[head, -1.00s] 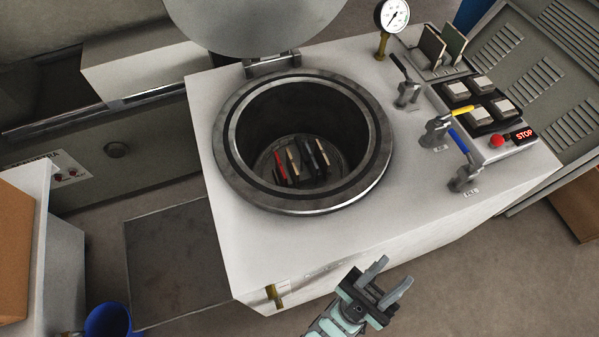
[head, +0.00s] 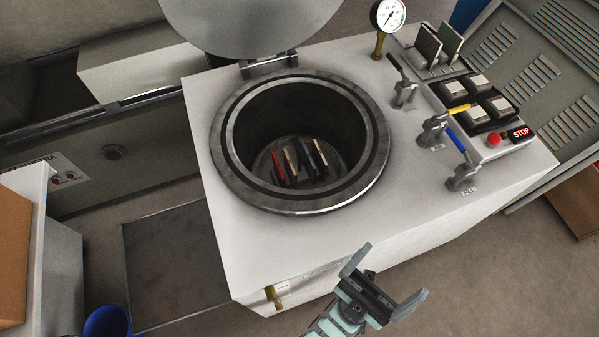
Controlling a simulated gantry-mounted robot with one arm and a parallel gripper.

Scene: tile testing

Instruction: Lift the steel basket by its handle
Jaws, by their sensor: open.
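A round steel vessel (head: 235,182) is open at the top of a white cabinet. Deep inside it, several tiles stand on edge, among them a red one (head: 278,165) and a cream one (head: 291,160). They appear to stand in the steel basket, a dark round shape (head: 263,168) on the vessel floor. The basket's handle cannot be made out at this size and in this shadow. My gripper (head: 396,268) is open and empty, its two fingers spread wide. It is in front of the cabinet's front edge, below and right of the vessel in the picture, apart from the basket.
The raised lid (head: 250,25) stands behind the vessel. A pressure gauge (head: 388,15), a yellow-handled valve (head: 434,128), a blue-handled valve (head: 464,170) and a button panel (head: 480,105) are to the right. A blue bucket (head: 107,322) is at lower left. The white top's front is clear.

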